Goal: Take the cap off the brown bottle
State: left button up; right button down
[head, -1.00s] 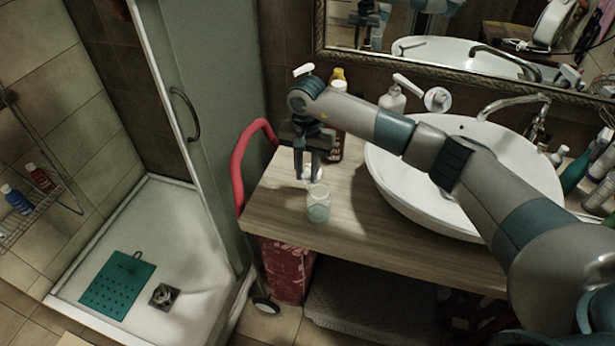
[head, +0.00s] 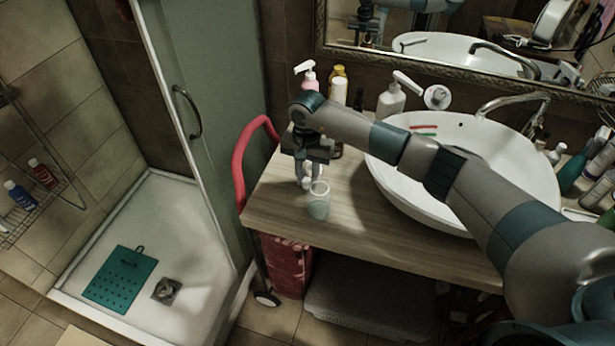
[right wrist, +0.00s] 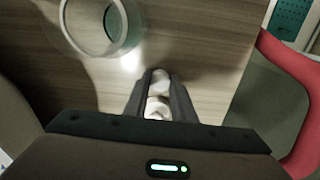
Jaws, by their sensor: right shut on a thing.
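My right gripper (head: 306,180) is low over the wooden counter, just behind a clear glass (head: 319,204). It is shut on a small white rounded thing, which shows between the two dark fingers in the right wrist view (right wrist: 158,102); I cannot tell whether this is a cap. A brown bottle (head: 338,150) stands behind my right arm, which hides most of it. A white upright part (head: 340,91) shows above the arm there; I cannot tell whether it belongs to the brown bottle. My left gripper is not in view.
The glass also shows near the fingers in the right wrist view (right wrist: 127,40). A white basin (head: 400,190) is to the right, under my arm. A pink pump bottle (head: 308,80) and a yellow bottle (head: 339,71) stand at the back. A red handle (head: 240,165) borders the counter's left edge.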

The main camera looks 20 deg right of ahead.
aim_at(308, 181)
jog(key=shift+f, duration=0.2)
jog(key=c, duration=1.5)
grip_release()
jog(key=shift+r, duration=0.1)
jog(key=shift+r, duration=0.25)
jog(key=shift+r+b, duration=2.7)
jog(key=shift+r, duration=3.2)
jog(key=shift+f, duration=0.1)
